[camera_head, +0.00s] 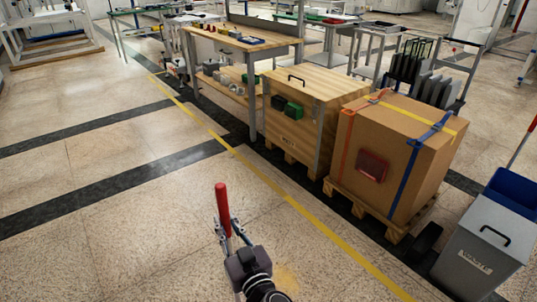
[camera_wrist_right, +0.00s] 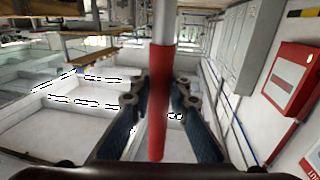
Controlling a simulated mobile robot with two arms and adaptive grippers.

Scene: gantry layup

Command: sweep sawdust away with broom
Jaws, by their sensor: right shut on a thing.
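My right gripper (camera_head: 229,229) is at the bottom middle of the head view, shut on the broom's red handle end (camera_head: 222,205). The handle stands nearly upright, with its red end up. In the right wrist view the red grip (camera_wrist_right: 160,110) and its pale shaft (camera_wrist_right: 165,20) pass between the two fingers of the gripper (camera_wrist_right: 160,95). The broom's head is not visible. A faint yellowish patch of sawdust (camera_head: 286,276) lies on the floor just right of my right gripper. My left gripper is not in view.
A strapped cardboard box (camera_head: 410,135) and a wooden crate (camera_head: 310,82) stand on pallets to the right. A grey waste bin (camera_head: 480,245) is at the lower right. A yellow floor line (camera_head: 262,175) runs diagonally. The floor (camera_head: 110,220) to the left is clear.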

